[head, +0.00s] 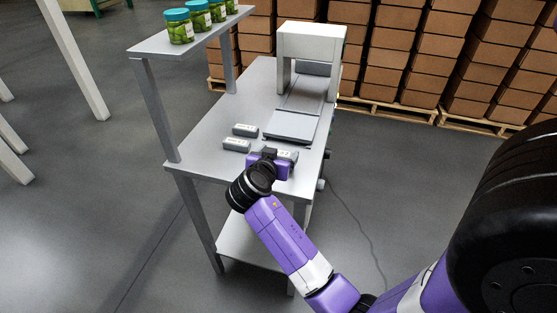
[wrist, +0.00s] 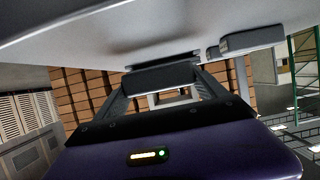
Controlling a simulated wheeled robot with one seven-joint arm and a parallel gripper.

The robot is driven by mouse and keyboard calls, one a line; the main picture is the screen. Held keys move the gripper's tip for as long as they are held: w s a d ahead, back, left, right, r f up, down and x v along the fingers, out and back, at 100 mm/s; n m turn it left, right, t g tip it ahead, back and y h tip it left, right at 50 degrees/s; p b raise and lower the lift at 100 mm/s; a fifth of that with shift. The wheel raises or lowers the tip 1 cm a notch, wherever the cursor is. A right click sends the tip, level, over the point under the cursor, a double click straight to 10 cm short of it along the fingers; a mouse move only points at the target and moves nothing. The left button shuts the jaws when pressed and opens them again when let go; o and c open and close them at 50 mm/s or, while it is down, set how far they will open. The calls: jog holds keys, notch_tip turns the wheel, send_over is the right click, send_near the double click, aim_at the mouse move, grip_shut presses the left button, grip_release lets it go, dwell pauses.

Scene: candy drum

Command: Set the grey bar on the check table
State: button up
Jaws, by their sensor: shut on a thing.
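The check table (head: 200,155) is a grey table with a lower shelf, in the middle of the head view. My gripper (head: 274,157) is over its near right part, shut on a grey bar (head: 288,156). The purple gripper body and black wrist hide part of the bar. In the wrist view, tilted nearly upside down, my gripper (wrist: 160,88) has its two fingers either side of a dark, shaded block, and the tabletop (wrist: 100,35) fills the top. I cannot tell whether the held bar touches the tabletop.
Two similar grey bars (head: 240,138) lie on the table left of my gripper. Behind it are a flat grey plate (head: 291,125) and a white arch (head: 312,42). A raised shelf (head: 180,46) with green jars stands at the left. Stacked cartons (head: 400,50) are behind.

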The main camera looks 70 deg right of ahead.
jog(key=shift+f, duration=1.35)
jog(key=shift+f, duration=0.15)
jog(key=o, duration=1.5)
